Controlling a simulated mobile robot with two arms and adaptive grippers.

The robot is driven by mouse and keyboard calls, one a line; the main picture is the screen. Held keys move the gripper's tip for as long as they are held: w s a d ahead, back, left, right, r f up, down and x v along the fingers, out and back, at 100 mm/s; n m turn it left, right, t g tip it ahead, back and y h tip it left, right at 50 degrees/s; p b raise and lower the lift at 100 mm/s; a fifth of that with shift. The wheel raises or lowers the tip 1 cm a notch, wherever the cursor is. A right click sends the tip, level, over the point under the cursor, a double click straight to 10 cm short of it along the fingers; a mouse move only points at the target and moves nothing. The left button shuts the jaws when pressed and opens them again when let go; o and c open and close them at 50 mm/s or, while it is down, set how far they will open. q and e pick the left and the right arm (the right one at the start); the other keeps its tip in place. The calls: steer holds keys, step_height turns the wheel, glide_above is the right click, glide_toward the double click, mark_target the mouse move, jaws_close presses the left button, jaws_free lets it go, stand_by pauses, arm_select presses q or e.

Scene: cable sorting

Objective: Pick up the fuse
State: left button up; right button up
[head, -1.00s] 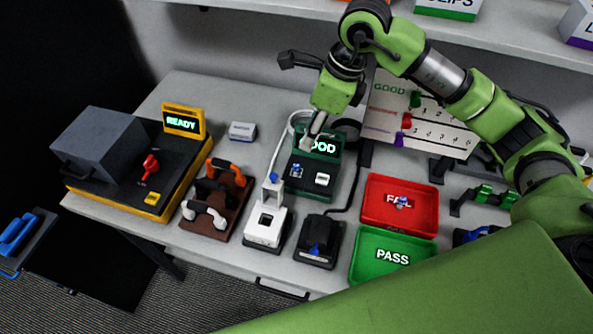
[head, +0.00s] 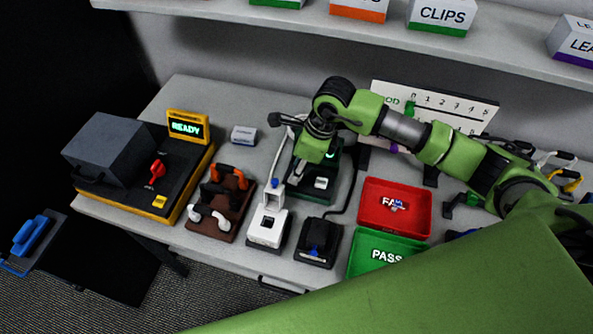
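My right arm reaches in from the right, and its gripper (head: 297,180) points down over the left part of the dark green tester (head: 327,189). The tester's screen is mostly hidden behind my arm, and a white square button (head: 321,183) shows on its right. A small blue-topped piece, possibly the fuse, sat on the tester's left part a second ago; the gripper now covers that spot. Whether the fingers are around it or apart from it cannot be told. My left gripper is not in view.
A white device (head: 268,226) and a black device (head: 318,243) stand in front of the tester. A red FAIL tray (head: 394,222) holds a small blue piece. A green PASS tray (head: 365,265) is nearer. A rack of handles (head: 218,202) and a READY machine (head: 135,178) stand left.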

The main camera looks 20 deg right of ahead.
jaws_close()
step_height(320, 180, up, 13)
steer(key=b, duration=0.2)
stand_by(0.7)
